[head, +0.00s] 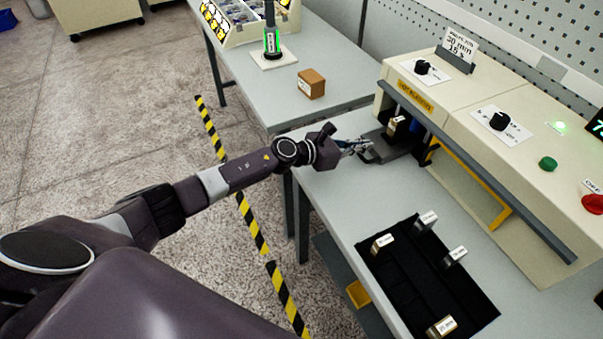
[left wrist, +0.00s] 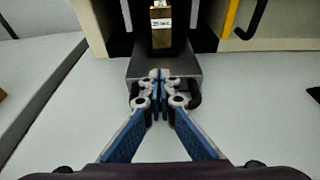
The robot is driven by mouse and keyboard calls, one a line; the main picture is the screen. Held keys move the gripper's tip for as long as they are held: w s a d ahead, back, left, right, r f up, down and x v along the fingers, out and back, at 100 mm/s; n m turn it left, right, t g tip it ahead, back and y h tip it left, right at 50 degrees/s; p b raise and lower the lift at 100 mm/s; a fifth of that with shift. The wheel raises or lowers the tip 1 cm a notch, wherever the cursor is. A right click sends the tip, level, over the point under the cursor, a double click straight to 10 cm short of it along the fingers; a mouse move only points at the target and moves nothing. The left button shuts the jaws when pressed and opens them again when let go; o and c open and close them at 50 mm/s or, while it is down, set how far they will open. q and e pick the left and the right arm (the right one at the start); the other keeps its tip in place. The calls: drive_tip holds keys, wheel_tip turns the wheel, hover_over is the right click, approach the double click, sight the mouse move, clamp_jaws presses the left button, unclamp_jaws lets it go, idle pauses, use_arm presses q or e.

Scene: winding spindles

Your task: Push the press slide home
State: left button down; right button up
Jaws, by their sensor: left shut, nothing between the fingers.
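The press (head: 455,110) is a cream machine with dials on the right-hand table. Its dark slide (head: 392,148) sticks out from the opening at its left end. A small brass block with a white label (head: 397,126) stands on the slide. In the left wrist view the slide (left wrist: 185,68) lies straight ahead, with the brass block (left wrist: 161,32) at the opening. My left gripper (head: 362,146) is shut and empty, at the slide's outer end. In the left wrist view its fingertips (left wrist: 160,78) overlap the slide's front; contact is hard to tell. My right gripper is not in view.
A black mat (head: 400,275) with several small labelled blocks lies at the front of the table. A brown box (head: 311,84) and a green-lit stand (head: 272,45) are on the other table. A yellow-edged guard (head: 470,185) spans the press front.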

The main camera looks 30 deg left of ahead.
sight(387, 137)
use_arm(q)
drive_tip(key=w+d+b, duration=0.1)
drive_tip(key=w+d, duration=0.1)
drive_tip(key=w+d+b, duration=0.1)
drive_tip(key=w+d, duration=0.1)
drive_tip(key=w, duration=0.1)
drive_tip(key=shift+f, duration=0.1)
drive_tip(key=shift+w+d+b, duration=0.35)
drive_tip(key=shift+w+d, duration=0.1)
drive_tip(key=shift+w, duration=0.05)
drive_tip(key=shift+w+d, duration=0.15)
drive_tip(key=shift+w, duration=0.05)
drive_tip(key=shift+r, duration=0.2)
